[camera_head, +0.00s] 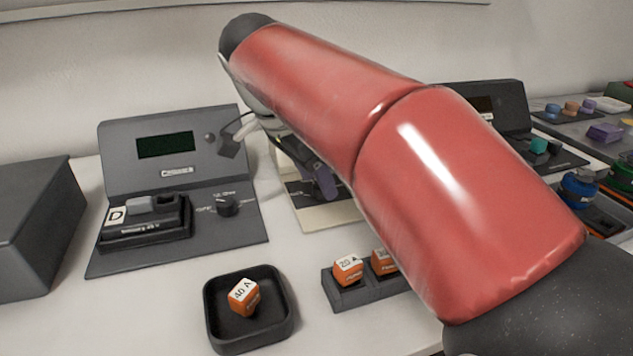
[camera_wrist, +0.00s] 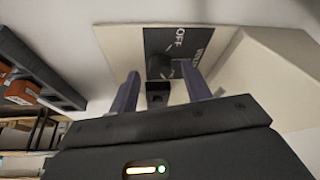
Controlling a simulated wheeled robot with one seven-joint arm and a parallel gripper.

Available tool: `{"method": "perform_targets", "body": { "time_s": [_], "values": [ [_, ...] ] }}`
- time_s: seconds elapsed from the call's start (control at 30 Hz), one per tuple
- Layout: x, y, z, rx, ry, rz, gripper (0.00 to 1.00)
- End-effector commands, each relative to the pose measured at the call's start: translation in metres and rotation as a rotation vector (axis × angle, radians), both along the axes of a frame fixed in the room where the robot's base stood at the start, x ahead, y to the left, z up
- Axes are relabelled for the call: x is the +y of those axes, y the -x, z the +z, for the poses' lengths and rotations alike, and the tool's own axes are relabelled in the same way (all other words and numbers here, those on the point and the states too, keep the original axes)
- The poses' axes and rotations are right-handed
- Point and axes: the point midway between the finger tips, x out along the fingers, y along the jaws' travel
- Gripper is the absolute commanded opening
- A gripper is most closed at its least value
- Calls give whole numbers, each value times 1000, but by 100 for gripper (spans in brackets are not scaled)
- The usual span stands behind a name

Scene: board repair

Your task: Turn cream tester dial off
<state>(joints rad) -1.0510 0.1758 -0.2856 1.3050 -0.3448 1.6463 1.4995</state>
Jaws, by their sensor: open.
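The cream tester (camera_wrist: 112,48) fills the upper wrist view, with a dark panel (camera_wrist: 192,36) marked OFF and a second, partly hidden label. Its black dial (camera_wrist: 158,66) sits on that panel. In the head view the cream tester (camera_head: 335,217) is mostly hidden behind my arm, and its dial cannot be made out there. My gripper (camera_wrist: 160,72) is open, with one purple finger on each side of the dial in the picture. Whether the fingers touch the dial cannot be told. One purple finger (camera_head: 325,181) also shows in the head view over the cream tester.
A grey tester (camera_head: 180,232) with a screen and its own dial stands left. A black tray (camera_head: 250,335) holds an orange 40 A block (camera_head: 244,297). A dark rack (camera_head: 345,296) holds orange blocks in front. A dark box (camera_head: 35,225) stands far left.

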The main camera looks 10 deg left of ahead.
Motion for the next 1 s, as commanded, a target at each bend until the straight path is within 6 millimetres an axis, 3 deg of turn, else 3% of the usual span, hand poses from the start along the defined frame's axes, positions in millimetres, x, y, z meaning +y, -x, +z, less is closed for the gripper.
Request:
{"method": "perform_targets", "body": {
  "time_s": [0.37,0.7,1.0],
  "values": [
    [-3,-3,-8,0,-1,0,48],
    [-2,-2,-8,0,-1,1,5],
    [-3,-2,-8,1,-1,31,4]
  ]
}}
